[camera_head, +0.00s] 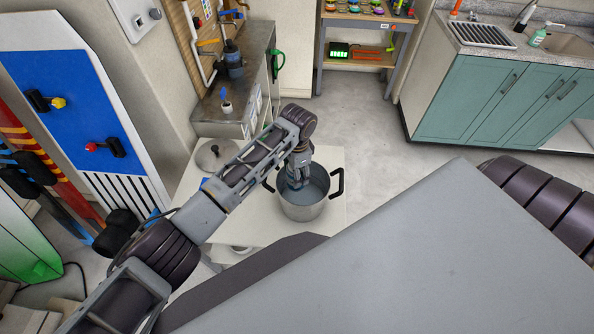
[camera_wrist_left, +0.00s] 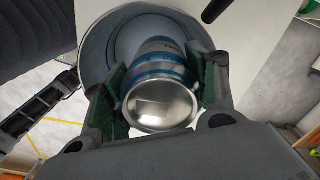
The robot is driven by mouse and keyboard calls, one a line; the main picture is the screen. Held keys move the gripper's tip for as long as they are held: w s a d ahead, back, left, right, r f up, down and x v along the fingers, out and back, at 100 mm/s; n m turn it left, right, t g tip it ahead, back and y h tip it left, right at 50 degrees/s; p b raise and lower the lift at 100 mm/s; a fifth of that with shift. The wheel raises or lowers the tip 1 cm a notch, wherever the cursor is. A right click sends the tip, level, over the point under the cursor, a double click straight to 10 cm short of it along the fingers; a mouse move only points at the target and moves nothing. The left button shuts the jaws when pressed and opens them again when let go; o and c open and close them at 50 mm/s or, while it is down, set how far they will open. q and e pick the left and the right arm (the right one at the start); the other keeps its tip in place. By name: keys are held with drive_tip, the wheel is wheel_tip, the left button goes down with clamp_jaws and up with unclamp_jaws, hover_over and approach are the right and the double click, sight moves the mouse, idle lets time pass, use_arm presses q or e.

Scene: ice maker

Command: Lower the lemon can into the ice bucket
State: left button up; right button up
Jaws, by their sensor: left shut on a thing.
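The ice bucket (camera_head: 303,212) is a silver pot with two black handles on a white table. Its inside looks blue-grey, and its rim also shows behind the can in the wrist view (camera_wrist_left: 98,48). My left gripper (camera_head: 298,180) points down at the bucket's mouth. In the wrist view its green-padded fingers (camera_wrist_left: 160,88) are shut on a silver and blue can (camera_wrist_left: 155,103), whose bare metal end faces the camera. No lemon marking is readable. The can lies over the bucket's opening; how deep it sits is hidden. My right gripper is out of view.
The white table (camera_head: 330,160) has a round grey lid (camera_head: 213,155) to the left of the bucket. A metal-topped counter (camera_head: 240,85) with a blue-capped item stands behind. Teal cabinets (camera_head: 490,100) are far right. The floor between is clear.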

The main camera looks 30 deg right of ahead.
use_arm(q)
wheel_tip(320, 180, down, 6)
drive_tip(key=s+d+b, duration=0.1)
drive_tip(key=s+b, duration=0.1)
drive_tip(key=shift+s+d+b, duration=0.35)
drive_tip(key=shift+s+b, duration=0.05)
idle(1.0)
idle(0.9)
drive_tip(key=o, duration=1.3)
drive_tip(key=shift+o, duration=0.2)
drive_tip(key=shift+w+a+r, duration=0.4)
drive_tip(key=shift+w+r, duration=0.1)
drive_tip(key=shift+r, duration=0.65)
drive_tip(key=shift+w+a+r, duration=0.45)
drive_tip(key=shift+r, duration=0.75)
drive_tip(key=shift+w+a+r, duration=0.4)
drive_tip(key=shift+w+r, duration=0.1)
drive_tip(key=shift+r, duration=0.65)
drive_tip(key=shift+w+a+r, duration=0.1)
drive_tip(key=shift+a+r, duration=0.1)
